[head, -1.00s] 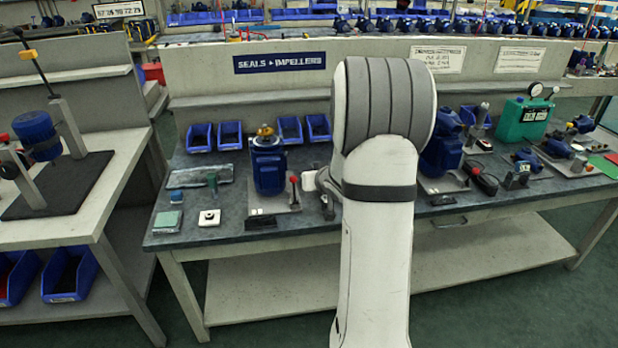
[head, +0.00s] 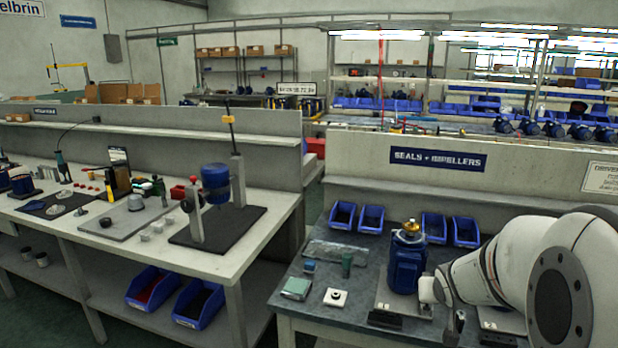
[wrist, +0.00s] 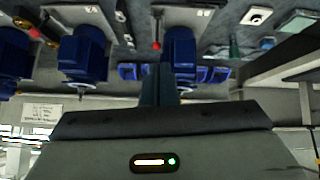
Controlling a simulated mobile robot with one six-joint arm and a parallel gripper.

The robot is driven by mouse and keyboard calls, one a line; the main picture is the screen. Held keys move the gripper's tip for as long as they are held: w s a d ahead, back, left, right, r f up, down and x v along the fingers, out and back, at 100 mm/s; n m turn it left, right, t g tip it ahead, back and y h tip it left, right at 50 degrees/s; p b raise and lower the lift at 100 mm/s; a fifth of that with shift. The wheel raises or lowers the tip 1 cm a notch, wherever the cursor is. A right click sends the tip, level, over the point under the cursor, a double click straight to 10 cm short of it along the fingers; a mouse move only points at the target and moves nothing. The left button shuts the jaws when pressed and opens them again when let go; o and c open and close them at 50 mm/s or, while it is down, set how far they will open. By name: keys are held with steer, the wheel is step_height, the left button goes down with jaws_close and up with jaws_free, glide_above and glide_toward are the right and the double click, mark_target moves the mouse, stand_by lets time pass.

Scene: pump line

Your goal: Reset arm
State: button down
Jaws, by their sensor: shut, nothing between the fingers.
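My gripper (wrist: 160,86) shows in the wrist view as a narrow dark pair of fingers, held together with nothing between them. Behind it is a blue pump (wrist: 180,48) in a picture that looks upside down; I see no contact. In the head view my white arm fills the lower right, bent over the seals and impellers bench. The same bench holds a blue pump with a brass top (head: 406,264), just left of my wrist. My fingertips are hard to make out in the head view.
Blue bins (head: 342,216) line the bench's back under the sign (head: 438,160). The left bench (head: 262,260) carries a blue clamped part (head: 216,184). A gap separates the benches.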

steer(key=s+a+r+n+g+y, duration=0.1)
steer(key=s+a+g, duration=0.1)
steer(key=s+a, duration=0.5)
steer(key=s+a+r+n+g+y+p, duration=0.1)
steer(key=s+a, duration=0.6)
steer(key=s, duration=0.7)
steer(key=shift+s+a+r+g+y, duration=0.35)
steer(key=shift+g+y, duration=0.15)
steer(key=shift+g, duration=0.7)
